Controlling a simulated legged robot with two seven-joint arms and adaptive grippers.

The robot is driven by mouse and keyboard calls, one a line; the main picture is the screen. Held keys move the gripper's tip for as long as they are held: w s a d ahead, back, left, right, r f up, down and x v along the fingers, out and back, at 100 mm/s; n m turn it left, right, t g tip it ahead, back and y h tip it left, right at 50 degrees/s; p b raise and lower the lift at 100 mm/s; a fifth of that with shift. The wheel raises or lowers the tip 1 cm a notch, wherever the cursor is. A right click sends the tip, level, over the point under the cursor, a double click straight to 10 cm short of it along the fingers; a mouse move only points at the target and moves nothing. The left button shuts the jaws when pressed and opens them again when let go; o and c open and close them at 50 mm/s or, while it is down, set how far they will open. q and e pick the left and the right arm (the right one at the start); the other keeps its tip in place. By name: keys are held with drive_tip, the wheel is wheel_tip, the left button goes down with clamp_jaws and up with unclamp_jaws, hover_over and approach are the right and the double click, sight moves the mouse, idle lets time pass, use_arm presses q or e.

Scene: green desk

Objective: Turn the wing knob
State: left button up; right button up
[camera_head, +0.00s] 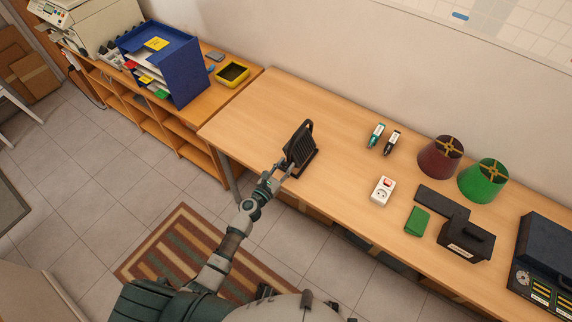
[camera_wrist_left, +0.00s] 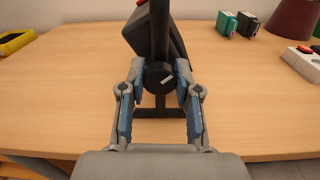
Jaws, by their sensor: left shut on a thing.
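A black lamp-like device (camera_head: 300,146) on a stand stands near the front left part of the desk. My left gripper (camera_head: 277,172) reaches the device from the front. In the left wrist view its blue-padded fingers (camera_wrist_left: 160,84) are on both sides of the knob, shut on it. In the head view the knob is too small and covered to make out. My right gripper is not in view.
A socket block (camera_head: 382,191), a green box (camera_head: 417,221), two small bottle-like items (camera_head: 376,136), a dark red shade (camera_head: 440,157) and a green shade (camera_head: 484,181) stand farther right on the desk (camera_head: 250,118). A blue tray rack (camera_head: 183,66) stands on the left shelf. Desk around the device is clear.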

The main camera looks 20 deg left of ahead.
use_arm(q)
drive_tip(key=n+p, duration=0.2)
drive_tip(key=n, duration=0.2)
drive_tip(key=shift+r, duration=0.2)
drive_tip(key=shift+o, duration=0.4)
drive_tip(key=n+p, duration=0.2)
drive_tip(key=n, duration=0.2)
drive_tip(key=shift+f+n, duration=0.1)
drive_tip(key=shift+n, duration=0.2)
drive_tip(key=shift+f, duration=0.15)
drive_tip(key=o, duration=0.9)
drive_tip(key=shift+o, duration=0.2)
drive_tip(key=shift+s, duration=0.15)
drive_tip(key=shift+s+a+p, duration=0.15)
drive_tip(key=shift+s+p, duration=0.15)
drive_tip(key=shift+s, duration=0.15)
